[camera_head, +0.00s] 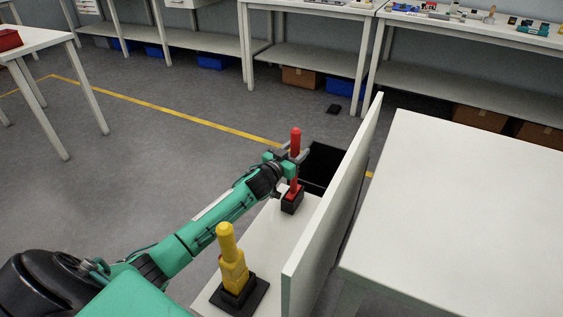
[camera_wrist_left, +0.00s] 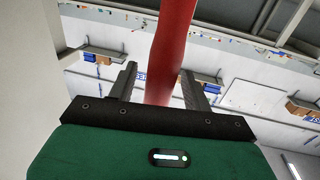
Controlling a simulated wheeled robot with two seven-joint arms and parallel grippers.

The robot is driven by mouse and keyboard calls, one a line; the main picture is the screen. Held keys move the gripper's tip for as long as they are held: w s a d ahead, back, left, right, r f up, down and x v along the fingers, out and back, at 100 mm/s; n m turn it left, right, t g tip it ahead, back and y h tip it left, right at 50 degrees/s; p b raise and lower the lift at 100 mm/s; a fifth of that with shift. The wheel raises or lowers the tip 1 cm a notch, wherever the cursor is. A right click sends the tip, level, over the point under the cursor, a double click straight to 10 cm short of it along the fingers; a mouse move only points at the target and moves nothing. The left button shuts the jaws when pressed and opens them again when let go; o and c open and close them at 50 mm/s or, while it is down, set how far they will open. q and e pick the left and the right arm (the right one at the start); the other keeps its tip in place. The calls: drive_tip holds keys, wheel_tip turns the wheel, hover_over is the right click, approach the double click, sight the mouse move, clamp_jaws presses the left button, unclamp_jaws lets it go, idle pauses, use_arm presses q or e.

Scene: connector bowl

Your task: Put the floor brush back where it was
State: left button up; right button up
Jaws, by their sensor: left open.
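A red tool (camera_head: 296,140) stands upright on the narrow white table, its lower end at a black block (camera_head: 292,203). My left gripper (camera_head: 290,155) is at its upper handle, open, with the fingers on either side of it. In the left wrist view the red handle (camera_wrist_left: 172,50) passes between the open fingers; whether either finger touches it I cannot tell. A yellow tool (camera_head: 227,245) stands upright in a black base (camera_head: 240,298) nearer to me. Which one is the floor brush I cannot tell, as no bristles show. My right gripper is out of view.
A tall white panel (camera_head: 330,215) stands along the right side of the narrow table (camera_head: 265,220). A black open bin (camera_head: 322,165) is beyond the red tool. A wide white table (camera_head: 460,200) is right of the panel.

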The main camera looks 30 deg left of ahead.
use_arm(q)
drive_tip(key=s+a+p, duration=0.1)
drive_tip(key=s, duration=0.9)
drive_tip(key=shift+s, duration=0.25)
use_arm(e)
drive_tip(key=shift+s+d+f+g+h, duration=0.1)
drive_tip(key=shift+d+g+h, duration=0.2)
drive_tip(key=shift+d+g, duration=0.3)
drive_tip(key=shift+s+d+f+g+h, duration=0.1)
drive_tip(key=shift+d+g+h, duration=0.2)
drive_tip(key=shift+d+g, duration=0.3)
